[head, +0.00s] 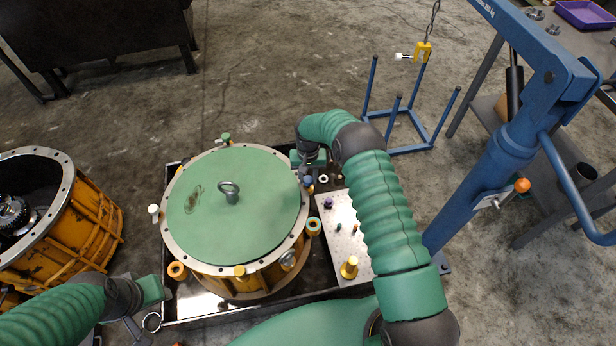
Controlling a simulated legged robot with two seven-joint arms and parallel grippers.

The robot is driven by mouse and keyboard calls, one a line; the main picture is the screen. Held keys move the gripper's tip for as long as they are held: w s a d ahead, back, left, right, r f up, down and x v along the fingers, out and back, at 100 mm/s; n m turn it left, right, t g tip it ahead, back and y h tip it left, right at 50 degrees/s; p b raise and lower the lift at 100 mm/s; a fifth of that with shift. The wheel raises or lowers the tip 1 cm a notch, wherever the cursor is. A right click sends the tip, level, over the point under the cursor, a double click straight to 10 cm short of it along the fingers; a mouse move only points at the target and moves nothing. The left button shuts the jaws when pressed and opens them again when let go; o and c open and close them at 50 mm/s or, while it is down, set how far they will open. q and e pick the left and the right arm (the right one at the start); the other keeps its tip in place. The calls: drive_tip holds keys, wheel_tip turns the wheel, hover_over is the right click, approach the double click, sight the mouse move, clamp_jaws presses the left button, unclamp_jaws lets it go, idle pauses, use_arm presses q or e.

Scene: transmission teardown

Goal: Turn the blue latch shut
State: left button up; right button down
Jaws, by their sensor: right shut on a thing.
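The blue latch (308,181) is on the right rim of the orange transmission housing (207,281), beside its round green lid (245,215). My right gripper (307,171) comes down from above onto this spot and is shut on the blue latch. The wrist and fingers partly hide the contact, and the latch's exact angle is too small to tell. My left gripper (160,293) is at the lower left, beside the tray edge and away from the latch; its fingers are not clear enough to judge.
Other latches on the rim include a green one (226,138), a white one (153,210) and a yellow one (240,270). A lifting eye (230,191) stands on the lid. A metal plate with pegs (345,240) and a blue hoist (490,170) are right.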

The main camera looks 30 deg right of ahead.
sight(308, 179)
drive_tip(key=n, duration=0.5)
drive_tip(key=shift+n, duration=0.3)
drive_tip(key=n, duration=0.5)
idle(0.4)
drive_tip(key=c, duration=1.1)
unclamp_jaws()
drive_tip(key=shift+o, duration=0.2)
wheel_tip(308, 179, up, 17)
drive_tip(key=p, duration=0.4)
drive_tip(key=shift+f, duration=0.15)
